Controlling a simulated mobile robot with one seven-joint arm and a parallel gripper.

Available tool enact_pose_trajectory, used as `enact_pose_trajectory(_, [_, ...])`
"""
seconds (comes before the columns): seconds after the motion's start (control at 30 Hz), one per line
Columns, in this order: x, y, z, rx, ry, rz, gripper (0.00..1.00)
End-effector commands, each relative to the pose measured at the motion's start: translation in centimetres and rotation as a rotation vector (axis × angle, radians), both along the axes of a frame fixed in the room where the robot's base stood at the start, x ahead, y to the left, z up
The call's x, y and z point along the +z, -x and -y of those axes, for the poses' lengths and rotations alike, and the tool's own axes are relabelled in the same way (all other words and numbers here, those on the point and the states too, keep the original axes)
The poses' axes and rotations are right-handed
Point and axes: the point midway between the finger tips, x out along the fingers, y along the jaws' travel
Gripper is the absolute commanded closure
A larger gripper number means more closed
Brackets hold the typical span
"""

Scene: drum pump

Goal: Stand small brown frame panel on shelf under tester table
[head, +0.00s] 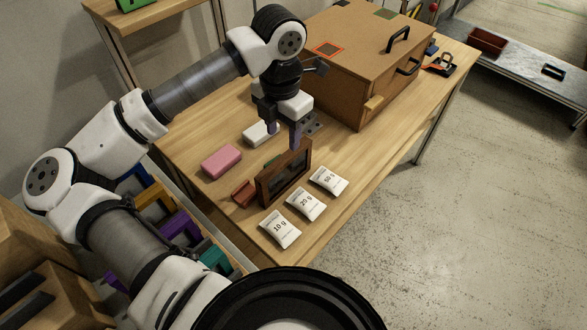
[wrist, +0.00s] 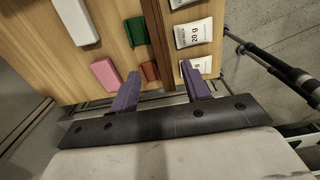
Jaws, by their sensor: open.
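The small brown frame panel (head: 285,173) stands upright on the near part of the wooden table (head: 400,140), with a dark middle inside its brown border. My gripper (head: 284,133) is open just above the panel's top edge, its purple fingers pointing down. In the wrist view the panel shows as a narrow brown strip (wrist: 158,40) between the two spread fingers (wrist: 160,80), apart from both. I cannot tell from these frames which table is the tester table, and no shelf under it can be made out.
White packets (head: 305,204) lie right of the panel. A pink block (head: 221,161), a red block (head: 244,192) and a white block (head: 260,133) lie left. A large brown box (head: 360,60) stands behind. Coloured bins (head: 180,225) sit below the table's left edge. Floor at right is clear.

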Motion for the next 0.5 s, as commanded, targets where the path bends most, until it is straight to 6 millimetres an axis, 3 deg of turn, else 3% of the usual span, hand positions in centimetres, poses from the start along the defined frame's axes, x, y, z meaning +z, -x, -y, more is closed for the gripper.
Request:
enact_pose_trajectory(0.2, [-4.2, 0.1, 0.0, 0.001, 0.003, -0.004, 0.53])
enact_pose_trajectory(0.5, [-6.5, 0.1, 0.1, -0.001, 0.001, -0.001, 0.53])
